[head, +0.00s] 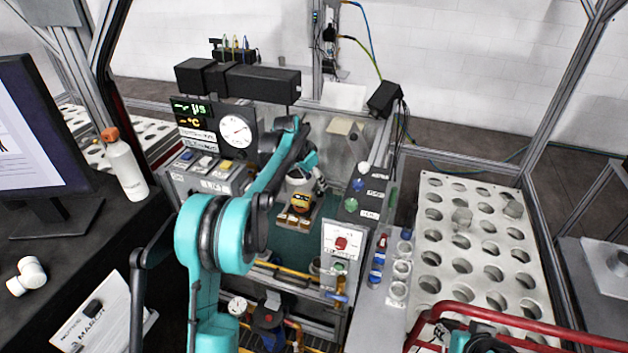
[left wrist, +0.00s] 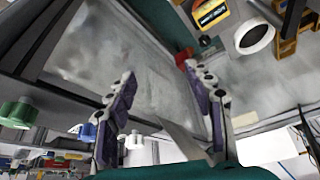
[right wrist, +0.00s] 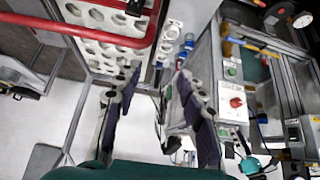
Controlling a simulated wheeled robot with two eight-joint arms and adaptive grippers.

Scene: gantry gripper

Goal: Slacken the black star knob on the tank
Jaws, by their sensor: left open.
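The tank (head: 290,243) has a green floor and clear walls. A cloudy clear panel (left wrist: 115,50) fills much of the left wrist view. I cannot make out the black star knob in any view; my left arm covers part of the tank in the head view. My left gripper (head: 318,182) is over the tank's back part. In the left wrist view its fingers (left wrist: 159,72) are apart and empty in front of the panel, with a small red part (left wrist: 185,58) by the right fingertip. My right gripper (right wrist: 157,76) is open and empty, away from the tank.
A white panel with a red knob (head: 341,243) stands at the tank's front right. A white rack with round holes (head: 475,245) is to the right, with a red rail (head: 500,318) in front. A bottle (head: 125,168) and monitor (head: 40,135) stand at left.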

